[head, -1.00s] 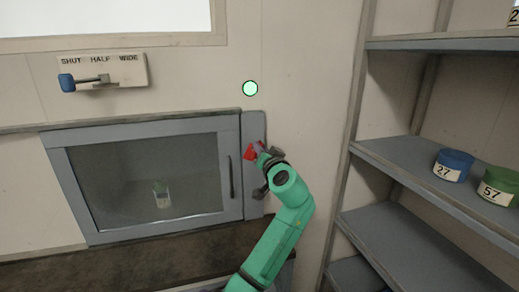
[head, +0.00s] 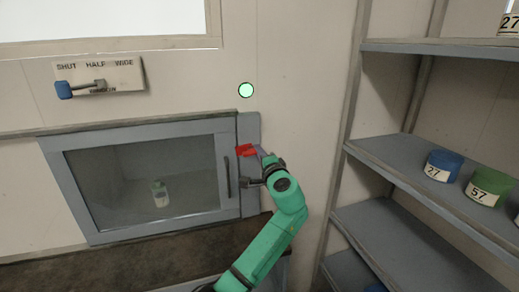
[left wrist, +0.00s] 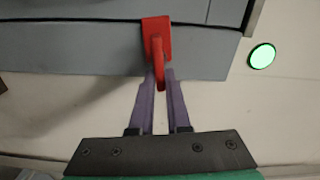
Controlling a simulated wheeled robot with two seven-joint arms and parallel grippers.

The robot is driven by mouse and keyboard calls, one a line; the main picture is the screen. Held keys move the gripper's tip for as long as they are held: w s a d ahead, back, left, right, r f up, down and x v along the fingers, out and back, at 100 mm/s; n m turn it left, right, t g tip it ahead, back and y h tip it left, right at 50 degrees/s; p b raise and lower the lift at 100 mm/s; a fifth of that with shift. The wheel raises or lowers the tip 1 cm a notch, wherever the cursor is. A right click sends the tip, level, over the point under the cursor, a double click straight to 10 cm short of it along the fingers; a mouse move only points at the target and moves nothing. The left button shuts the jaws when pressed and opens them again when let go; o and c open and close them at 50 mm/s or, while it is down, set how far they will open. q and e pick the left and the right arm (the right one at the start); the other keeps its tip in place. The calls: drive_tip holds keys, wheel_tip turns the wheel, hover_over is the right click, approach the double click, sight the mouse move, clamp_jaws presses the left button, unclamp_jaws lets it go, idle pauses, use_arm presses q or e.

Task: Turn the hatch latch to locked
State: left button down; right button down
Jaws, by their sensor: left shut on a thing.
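The hatch (head: 140,180) is a grey-framed glass door in the wall, and it looks closed. Its red latch (head: 244,150) sits on the grey strip at the right of the door and points roughly level. My left gripper (head: 260,152) reaches it from the right and is shut on it. In the left wrist view the red latch (left wrist: 156,35) has its narrow end between the purple fingers (left wrist: 160,80). The fingers partly hide the latch in the head view. My right gripper is in neither view.
A round green light (head: 246,90) is on the wall above the latch. A window lever (head: 80,88) on a SHUT/HALF/WIDE plate is at upper left. A small bottle (head: 160,195) stands behind the glass. Shelves (head: 400,160) with blue and green jars are at right.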

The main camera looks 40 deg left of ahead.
use_arm(q)
drive_tip(key=shift+f+m+p, duration=0.35)
drive_tip(key=shift+f+m, duration=0.05)
drive_tip(key=shift+m, duration=0.4)
drive_tip(key=shift+f, duration=0.1)
drive_tip(key=c, duration=0.9)
unclamp_jaws()
drive_tip(key=shift+s+r, duration=0.1)
drive_tip(key=shift+r, duration=0.1)
drive_tip(key=b+v, duration=0.5)
drive_tip(key=v, duration=0.9)
drive_tip(key=shift+s+d+r, duration=0.1)
drive_tip(key=shift+s+d, duration=0.05)
drive_tip(key=shift+d, duration=0.05)
